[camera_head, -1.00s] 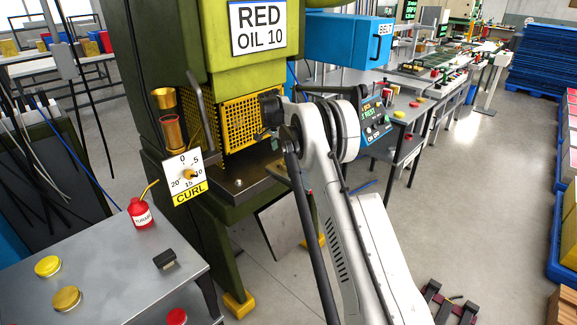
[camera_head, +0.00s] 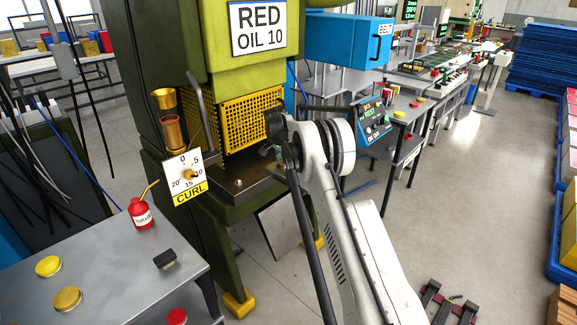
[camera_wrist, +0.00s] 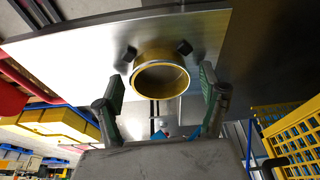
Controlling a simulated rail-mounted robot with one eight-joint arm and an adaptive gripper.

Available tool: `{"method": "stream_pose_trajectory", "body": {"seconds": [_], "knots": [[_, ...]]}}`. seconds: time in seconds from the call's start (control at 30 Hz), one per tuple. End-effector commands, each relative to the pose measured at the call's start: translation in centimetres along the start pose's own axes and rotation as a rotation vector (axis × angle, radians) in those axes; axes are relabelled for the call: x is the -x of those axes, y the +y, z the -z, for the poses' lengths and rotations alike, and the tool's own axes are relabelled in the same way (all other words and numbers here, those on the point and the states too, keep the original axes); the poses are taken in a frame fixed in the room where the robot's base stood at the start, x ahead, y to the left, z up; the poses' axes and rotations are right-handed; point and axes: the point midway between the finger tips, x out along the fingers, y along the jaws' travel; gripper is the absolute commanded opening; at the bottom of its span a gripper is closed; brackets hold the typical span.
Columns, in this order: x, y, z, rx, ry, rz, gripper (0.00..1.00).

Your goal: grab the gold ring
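The gold ring (camera_wrist: 158,57) shows in the wrist view as a short, hollow gold band with an open round mouth. It is against a bright metal plate (camera_wrist: 60,52), between two small black blocks. My gripper (camera_wrist: 162,76) is open, with one green-padded finger to the left of the ring and one to the right. A gap shows on each side, and nothing is held. I cannot tell how far the fingertips are from the ring in depth. In the head view my arm hides the gripper, and I cannot make out the ring there.
The green press (camera_head: 225,60) with a yellow mesh guard (camera_head: 252,120) stands close to my arm. A yellow mesh guard (camera_wrist: 295,135) also shows at the right in the wrist view. A grey table (camera_head: 110,285) with lids and a red oil can (camera_head: 140,213) is at left front.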

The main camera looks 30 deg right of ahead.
Motion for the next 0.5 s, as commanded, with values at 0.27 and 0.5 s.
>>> {"method": "stream_pose_trajectory", "body": {"seconds": [0.27, 0.5], "knots": [[0.02, 0.0, 0.0, 0.0, 0.0, 0.0, 0.42], [0.03, 0.0, 0.0, 0.0, 0.0, 0.0, 0.42]]}}
